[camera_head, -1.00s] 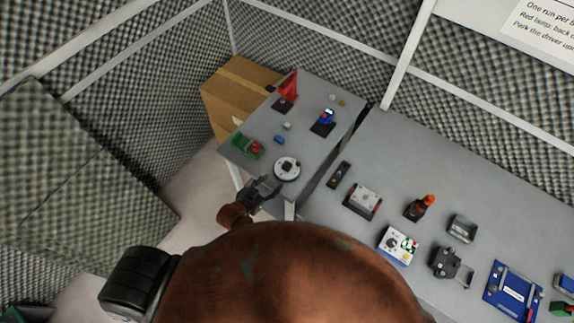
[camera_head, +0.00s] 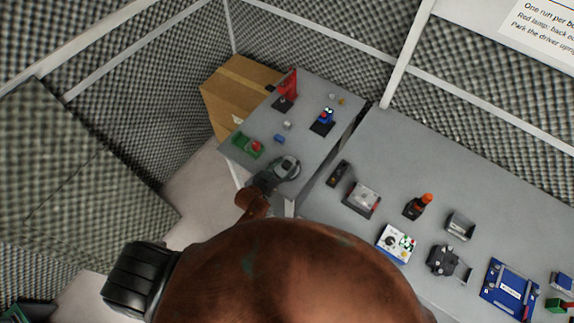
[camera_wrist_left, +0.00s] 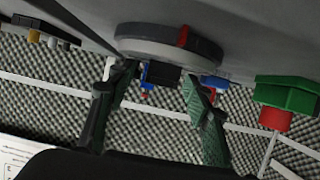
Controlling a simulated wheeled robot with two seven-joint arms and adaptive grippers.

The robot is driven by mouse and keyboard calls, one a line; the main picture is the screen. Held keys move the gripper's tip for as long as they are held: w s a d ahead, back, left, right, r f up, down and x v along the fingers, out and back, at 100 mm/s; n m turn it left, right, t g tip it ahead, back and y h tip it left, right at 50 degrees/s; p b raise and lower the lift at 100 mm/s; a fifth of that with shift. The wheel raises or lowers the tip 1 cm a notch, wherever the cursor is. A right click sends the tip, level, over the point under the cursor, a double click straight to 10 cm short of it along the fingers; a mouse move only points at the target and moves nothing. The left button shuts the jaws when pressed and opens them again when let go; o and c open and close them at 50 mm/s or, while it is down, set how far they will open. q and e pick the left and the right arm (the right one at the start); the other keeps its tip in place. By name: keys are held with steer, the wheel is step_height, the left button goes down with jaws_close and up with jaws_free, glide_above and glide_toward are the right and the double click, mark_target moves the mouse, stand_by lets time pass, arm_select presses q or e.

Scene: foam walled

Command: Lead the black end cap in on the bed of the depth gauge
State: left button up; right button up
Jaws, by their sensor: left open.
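My left gripper (camera_head: 277,173) is over the near edge of the small table, at a round pale disc (camera_head: 292,161) that it partly covers. In the left wrist view its fingers (camera_wrist_left: 164,76) are apart. A small dark block (camera_wrist_left: 165,75) shows between them, against the disc's face (camera_wrist_left: 150,47); it may be the black end cap, and I cannot tell whether a finger touches it. I cannot tell for sure which device is the depth gauge; a red stand on a dark base (camera_head: 287,91) is at the table's back. My right gripper is out of view.
A green block with a red top (camera_head: 247,146), a small blue block (camera_head: 279,139) and a blue device on a black base (camera_head: 323,122) share the small table (camera_head: 262,120). A cardboard box (camera_head: 225,95) stands behind. The long bench (camera_head: 430,165) at right holds several devices.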

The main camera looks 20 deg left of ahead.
arm_select(q)
steer(key=shift+c, duration=0.2)
steer(key=c, duration=1.1)
steer(key=shift+r, duration=0.1)
